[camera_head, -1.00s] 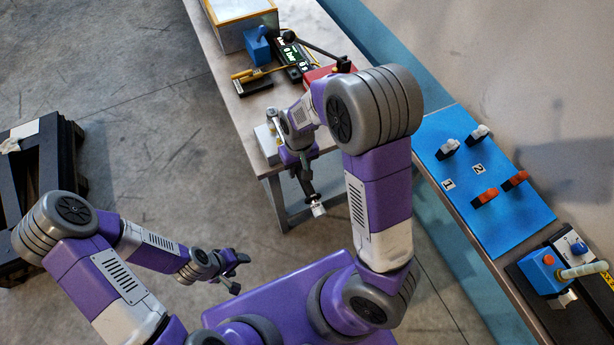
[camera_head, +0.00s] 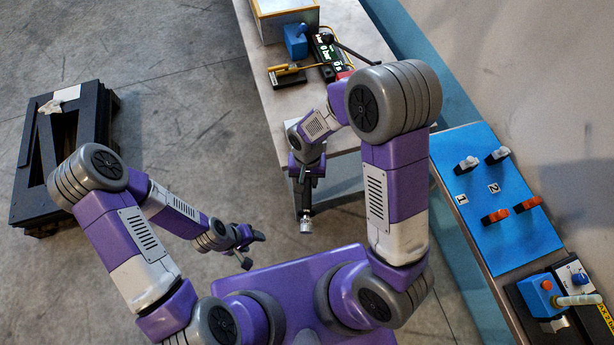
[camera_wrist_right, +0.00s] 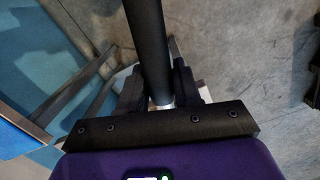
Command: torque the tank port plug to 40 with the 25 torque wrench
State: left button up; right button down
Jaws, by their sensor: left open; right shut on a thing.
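My right gripper (camera_head: 306,188) is shut on a dark cylindrical tool, off the near end of the work table. The tool's black shaft (camera_wrist_right: 150,45) runs up between the fingers in the right wrist view. In the head view its silver end (camera_head: 306,226) points down toward my base. It may be the torque wrench; no 25 marking is readable. My left gripper (camera_head: 246,248) is open and empty over the floor side, left of my base. I cannot make out the tank port plug; my right arm covers part of the table.
The work table (camera_head: 285,120) carries a glass-topped box (camera_head: 284,22), a blue block (camera_head: 296,42) and a lit display (camera_head: 326,50). A blue mat (camera_head: 490,225) at right holds white and orange pieces by labels 1 and 2. A dark pallet (camera_head: 68,150) lies left.

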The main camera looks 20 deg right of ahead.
jog(key=w+d+f+n+p, duration=0.1)
jog(key=d+f+n, duration=0.1)
jog(key=d+n, duration=0.6)
jog(key=d, duration=0.5)
jog(key=shift+d+h+p, duration=0.2)
jog(key=shift+h+p, duration=0.1)
dwell(0.6)
jog(key=shift+f+b, duration=0.9)
jog(key=shift+b, duration=0.25)
dwell(0.4)
jog(key=c, duration=1.4)
grip_release()
grip_shut()
